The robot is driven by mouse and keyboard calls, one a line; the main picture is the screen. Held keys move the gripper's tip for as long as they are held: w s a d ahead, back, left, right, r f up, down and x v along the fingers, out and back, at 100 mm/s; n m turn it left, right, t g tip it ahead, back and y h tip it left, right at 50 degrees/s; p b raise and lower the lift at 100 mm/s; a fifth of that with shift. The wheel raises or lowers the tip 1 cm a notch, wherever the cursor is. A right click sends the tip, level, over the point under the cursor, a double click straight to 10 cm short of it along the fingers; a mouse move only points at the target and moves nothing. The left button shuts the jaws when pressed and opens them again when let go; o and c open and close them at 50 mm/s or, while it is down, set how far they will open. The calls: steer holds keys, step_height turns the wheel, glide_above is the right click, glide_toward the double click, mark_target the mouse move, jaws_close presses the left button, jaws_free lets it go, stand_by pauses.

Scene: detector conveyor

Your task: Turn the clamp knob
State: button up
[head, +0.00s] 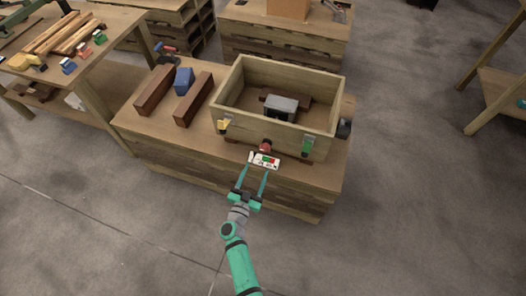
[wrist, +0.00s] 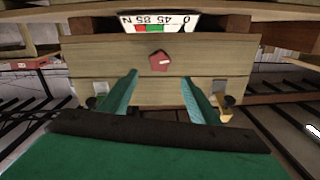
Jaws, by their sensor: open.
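The clamp knob (head: 266,146) is small and red, on the front wall of an open wooden box. In the wrist view the red knob (wrist: 161,61) is a faceted shape with a pale mark, near the middle of the wooden wall. A white scale label (head: 264,160) with red and green bands lies in front of it; in the wrist view the label (wrist: 160,22) appears upside down at the top. My gripper (head: 255,170) is in front of the box, with its teal fingers apart and empty. In the wrist view my gripper's fingertips (wrist: 160,78) are spread beside the knob's line, apart from it.
The wooden box (head: 228,91) stands on a wooden bench and holds a grey block (head: 281,106). A yellow latch (head: 223,125) and a green latch (head: 308,146) are on its front. Two brown bars and a blue block (head: 184,81) lie on the left. Open floor is at right.

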mark_target(264, 149)
steer(key=x, duration=1)
steer(key=shift+w+d, duration=0.2)
steer(key=shift+w, duration=0.15)
steer(key=c, duration=1.1)
